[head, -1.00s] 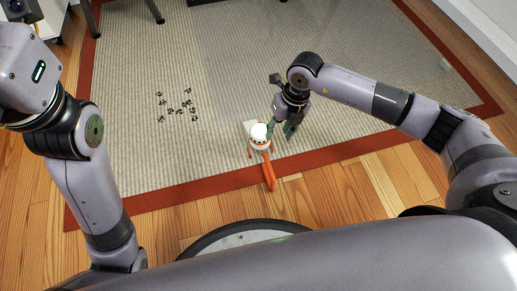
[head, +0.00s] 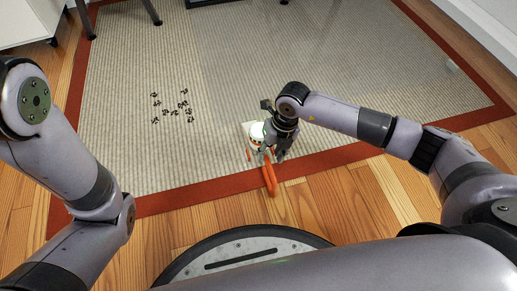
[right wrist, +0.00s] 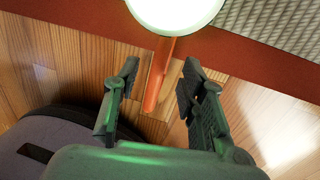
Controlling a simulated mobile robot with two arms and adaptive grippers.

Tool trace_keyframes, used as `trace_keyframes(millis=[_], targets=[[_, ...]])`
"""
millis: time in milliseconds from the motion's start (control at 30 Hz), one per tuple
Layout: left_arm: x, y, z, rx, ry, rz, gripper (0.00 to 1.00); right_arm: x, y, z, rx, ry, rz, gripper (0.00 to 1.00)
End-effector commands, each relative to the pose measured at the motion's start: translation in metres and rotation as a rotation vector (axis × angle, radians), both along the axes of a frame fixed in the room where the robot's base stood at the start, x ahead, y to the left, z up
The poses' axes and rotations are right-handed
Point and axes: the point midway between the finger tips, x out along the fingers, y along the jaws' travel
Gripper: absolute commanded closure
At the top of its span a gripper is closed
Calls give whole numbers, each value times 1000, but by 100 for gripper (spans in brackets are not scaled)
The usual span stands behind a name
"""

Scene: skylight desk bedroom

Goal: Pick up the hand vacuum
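The hand vacuum (head: 254,144) is on the rug near its red front border, with a white top and orange parts. Its orange handle (head: 270,180) points toward me. My right gripper (head: 275,152) is at the vacuum's right side, pointing down and partly covering it. In the right wrist view, my right gripper (right wrist: 161,68) has its fingers spread. The orange handle (right wrist: 158,78) shows between them, below the round white top (right wrist: 176,10). I cannot tell whether a finger touches it. My left arm is at the left; its gripper is out of the picture.
A beige rug (head: 340,70) with a red border covers most of the floor. Several small dark marks (head: 172,108) lie on it left of the vacuum. Wooden floor (head: 330,205) is bare in front. White furniture (head: 30,22) stands at the far left.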

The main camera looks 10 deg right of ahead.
Motion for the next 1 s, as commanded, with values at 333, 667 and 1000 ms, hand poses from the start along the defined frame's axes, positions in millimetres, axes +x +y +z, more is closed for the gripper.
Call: trace_keyframes(millis=[333,667,1000], targets=[[0,0,-42,0,0,0,100,-4,8,-43,0,0,0,62],[0,0,-40,0,0,-1,100,-4,9,-41,0,0,0,67],[0,0,-40,1,1,-1,100,-3,8,-41,0,0,0,90]])
